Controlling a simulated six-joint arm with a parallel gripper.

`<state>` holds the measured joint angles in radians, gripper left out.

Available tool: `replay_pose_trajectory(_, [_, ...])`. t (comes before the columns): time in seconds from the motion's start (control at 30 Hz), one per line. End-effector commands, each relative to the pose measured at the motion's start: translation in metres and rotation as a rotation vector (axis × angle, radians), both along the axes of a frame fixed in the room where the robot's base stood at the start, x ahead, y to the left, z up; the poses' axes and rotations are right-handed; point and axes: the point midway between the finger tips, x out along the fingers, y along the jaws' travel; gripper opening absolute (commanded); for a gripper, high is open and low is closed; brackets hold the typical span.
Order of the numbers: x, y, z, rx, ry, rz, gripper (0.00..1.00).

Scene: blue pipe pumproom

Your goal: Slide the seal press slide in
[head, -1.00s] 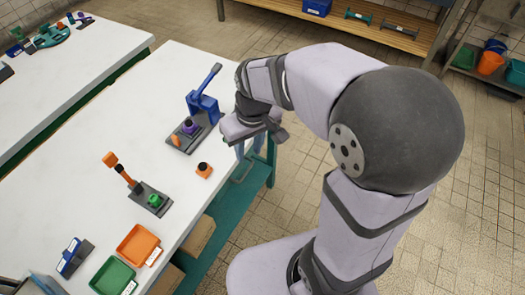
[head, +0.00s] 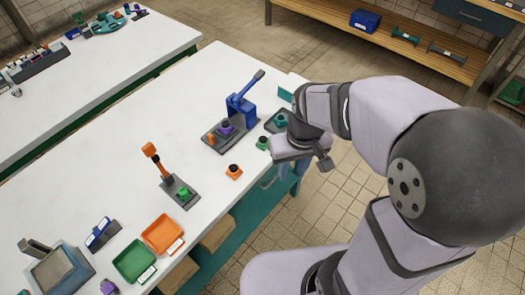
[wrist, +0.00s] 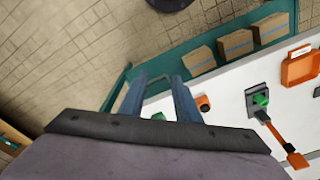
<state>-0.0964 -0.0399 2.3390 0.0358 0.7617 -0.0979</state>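A blue lever press (head: 241,108) stands on a dark grey base (head: 213,139) near the table's right edge in the head view. A purple round piece (head: 226,127) and a small orange piece (head: 211,140) are on that base. No label shows which part is the seal press slide, and I cannot tell its position. My gripper (head: 288,172) is at the table's right edge, to the right of and nearer than the press, apart from it. In the wrist view its two blue-grey fingers (wrist: 158,82) are spread with nothing between them. The press is not clearly visible there.
A green piece (head: 262,143) and an orange piece (head: 234,171) stand near the edge. A teal part (head: 281,120) on a grey plate is partly behind my arm. An orange-lever device (head: 158,165), orange tray (head: 162,234) and green tray (head: 134,261) are nearer. The table's middle is clear.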

Motion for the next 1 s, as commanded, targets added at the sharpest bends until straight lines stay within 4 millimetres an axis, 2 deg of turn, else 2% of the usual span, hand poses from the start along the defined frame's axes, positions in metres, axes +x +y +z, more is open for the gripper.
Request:
replay_pose_trajectory(0.17, [0.016,0.008,0.006,-0.002,0.003,0.034,0.3])
replay_pose_trajectory(0.37, [0.065,0.039,0.02,-0.01,0.017,0.145,0.3])
replay_pose_trajectory(0.5, [0.107,0.075,0.026,-0.019,0.031,0.255,0.3])
replay_pose_trajectory(0.7, [0.155,0.136,0.023,-0.034,0.05,0.415,0.3])
replay_pose_trajectory(0.9, [0.18,0.186,0.011,-0.048,0.061,0.54,0.3])
replay_pose_trajectory(1.0, [0.185,0.203,0.006,-0.053,0.064,0.58,0.3])
